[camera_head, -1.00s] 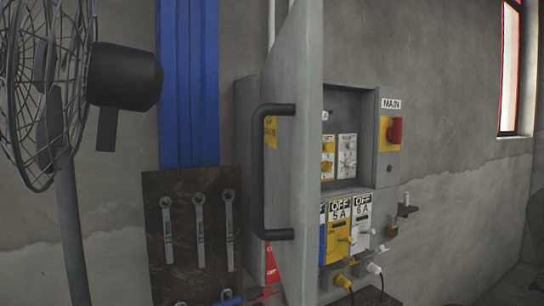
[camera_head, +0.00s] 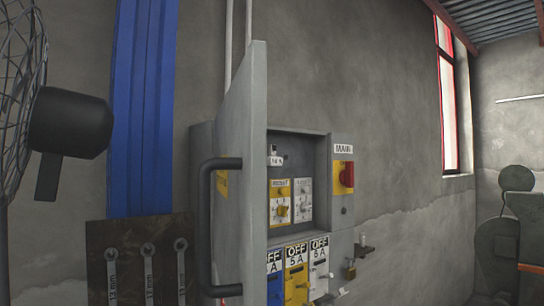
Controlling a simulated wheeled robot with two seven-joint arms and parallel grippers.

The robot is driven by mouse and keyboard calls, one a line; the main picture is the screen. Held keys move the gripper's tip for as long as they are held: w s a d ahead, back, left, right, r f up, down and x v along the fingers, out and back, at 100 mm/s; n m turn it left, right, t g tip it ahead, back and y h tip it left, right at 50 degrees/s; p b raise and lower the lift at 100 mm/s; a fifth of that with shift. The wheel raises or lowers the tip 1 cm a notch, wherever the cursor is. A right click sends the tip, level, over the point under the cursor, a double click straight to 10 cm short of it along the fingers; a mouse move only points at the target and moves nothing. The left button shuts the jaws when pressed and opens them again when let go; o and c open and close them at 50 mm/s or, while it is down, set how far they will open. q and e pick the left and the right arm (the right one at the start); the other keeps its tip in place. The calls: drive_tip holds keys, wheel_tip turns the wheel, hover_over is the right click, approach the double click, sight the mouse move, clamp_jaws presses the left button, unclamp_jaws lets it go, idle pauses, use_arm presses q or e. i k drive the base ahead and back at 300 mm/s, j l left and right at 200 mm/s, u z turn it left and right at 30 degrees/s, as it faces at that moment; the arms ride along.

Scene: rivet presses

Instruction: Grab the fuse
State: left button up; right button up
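A grey electrical cabinet (camera_head: 343,220) stands against the wall with its door (camera_head: 246,150) swung open toward me. In its recess sit a yellow unit (camera_head: 279,203) and a white unit (camera_head: 302,200) with dials, and a small light part (camera_head: 275,157) above them. I cannot tell which of these, if any, is the fuse. Below are a blue switch (camera_head: 274,290), a yellow switch (camera_head: 296,284) and a white switch (camera_head: 319,281), each under an OFF label. A red and yellow MAIN switch (camera_head: 345,176) is at the right. Neither gripper is in view.
The open door with its dark handle (camera_head: 205,225) partly hides the cabinet's left side. A fan (camera_head: 70,122) stands at the far left. A board with wrenches (camera_head: 130,240) is beside the cabinet. A grey-green machine (camera_head: 508,235) stands at the right.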

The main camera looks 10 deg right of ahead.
sight(272, 148)
drive_tip(key=l+u, duration=0.15)
drive_tip(key=u, duration=0.5)
drive_tip(key=l+u, duration=0.45)
drive_tip(key=l, duration=0.6)
drive_tip(key=l+u, duration=0.45)
drive_tip(key=l, duration=0.65)
